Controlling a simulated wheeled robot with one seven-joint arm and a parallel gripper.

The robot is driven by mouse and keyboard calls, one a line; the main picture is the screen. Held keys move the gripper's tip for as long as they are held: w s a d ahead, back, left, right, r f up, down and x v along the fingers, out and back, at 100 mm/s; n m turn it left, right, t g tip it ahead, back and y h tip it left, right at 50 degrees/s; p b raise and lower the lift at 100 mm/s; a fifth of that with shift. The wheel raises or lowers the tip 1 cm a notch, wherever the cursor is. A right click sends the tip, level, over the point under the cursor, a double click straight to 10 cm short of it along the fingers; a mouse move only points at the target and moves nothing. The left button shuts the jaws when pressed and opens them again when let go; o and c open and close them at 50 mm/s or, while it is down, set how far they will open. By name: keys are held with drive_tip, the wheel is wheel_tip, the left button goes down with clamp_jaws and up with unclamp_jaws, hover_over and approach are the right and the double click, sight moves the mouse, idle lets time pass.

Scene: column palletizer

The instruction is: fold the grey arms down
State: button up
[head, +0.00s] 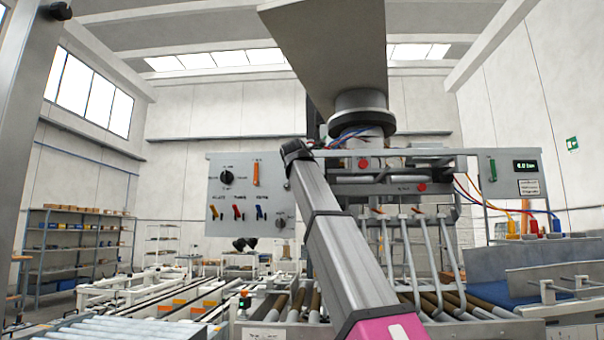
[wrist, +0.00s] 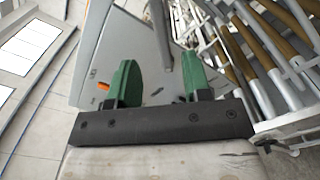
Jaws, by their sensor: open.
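Several thin grey arms (head: 412,255) hang from the palletizer head in the head view, above the brown and grey rollers, sloping down at slightly different angles. The left control panel (head: 248,195) has a black rotary knob (head: 227,177), an upright orange lever (head: 256,174) and a row of coloured switches (head: 238,212). In the wrist view my gripper (wrist: 160,85) is open, with two green fingers apart and nothing between them. A grey panel (wrist: 132,50) with an orange handle (wrist: 104,87) lies beyond the fingers. I cannot make out my gripper in the head view.
A right-hand box (head: 515,178) carries a green lever (head: 492,170), a display and coloured cables. Rollers (wrist: 262,65) fill the right of the wrist view. Conveyors (head: 150,300) and shelves (head: 80,245) stand at the left. My arm blocks part of the middle.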

drive_tip(key=w, duration=0.9)
drive_tip(key=shift+d, duration=0.1)
clamp_jaws()
